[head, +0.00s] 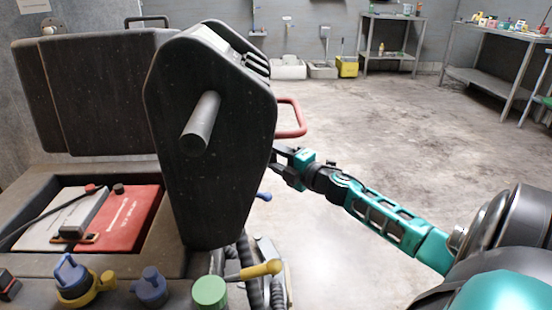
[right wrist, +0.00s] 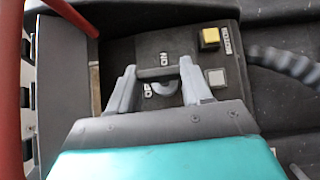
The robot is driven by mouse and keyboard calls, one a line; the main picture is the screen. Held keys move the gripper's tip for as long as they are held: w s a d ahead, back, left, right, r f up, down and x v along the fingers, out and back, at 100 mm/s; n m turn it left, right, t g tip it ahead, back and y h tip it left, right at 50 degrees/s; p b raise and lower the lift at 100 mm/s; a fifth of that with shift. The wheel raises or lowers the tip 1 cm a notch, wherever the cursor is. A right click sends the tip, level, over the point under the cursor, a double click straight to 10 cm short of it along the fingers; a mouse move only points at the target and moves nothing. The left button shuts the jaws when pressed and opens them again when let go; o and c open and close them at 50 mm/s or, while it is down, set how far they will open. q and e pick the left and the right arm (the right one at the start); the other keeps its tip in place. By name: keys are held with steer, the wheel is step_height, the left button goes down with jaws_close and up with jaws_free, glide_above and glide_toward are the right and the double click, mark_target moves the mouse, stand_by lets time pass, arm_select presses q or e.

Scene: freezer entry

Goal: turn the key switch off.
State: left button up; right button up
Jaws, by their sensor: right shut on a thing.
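The key switch (right wrist: 157,73) shows in the right wrist view as a dark bar on a black panel (right wrist: 220,98). The word ON stands just above it, and lettering that reads as OFF, partly covered, stands below left. A light grey curved shape lies beside that lettering. My right gripper (right wrist: 159,68) is shut on the key switch, one finger at each end of the bar. In the head view my right gripper (head: 276,157) is at the right edge of the dark console (head: 205,160), which hides the switch. My left gripper is not in view.
A yellow button (right wrist: 209,37) marked MOTOR and a grey button (right wrist: 216,77) are right of the switch. A red bar (head: 290,118) rises beside my right gripper. Coloured levers and knobs, including a green knob (head: 209,292), stand at the front. Open floor lies to the right.

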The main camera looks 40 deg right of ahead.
steer(key=o, duration=1.1)
steer(key=shift+a, duration=0.15)
steer(key=shift+c, duration=0.2)
arm_select(q)
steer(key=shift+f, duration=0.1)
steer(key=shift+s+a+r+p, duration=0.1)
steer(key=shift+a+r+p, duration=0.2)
steer(key=shift+p, duration=0.35)
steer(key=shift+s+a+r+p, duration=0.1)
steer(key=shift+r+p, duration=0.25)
steer(key=shift+p, duration=0.25)
arm_select(e)
steer(key=s+d, duration=0.1)
steer(key=s, duration=1.1)
steer(key=shift+s, duration=0.4)
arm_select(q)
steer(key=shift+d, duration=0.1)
arm_select(e)
steer(key=shift+f, duration=0.1)
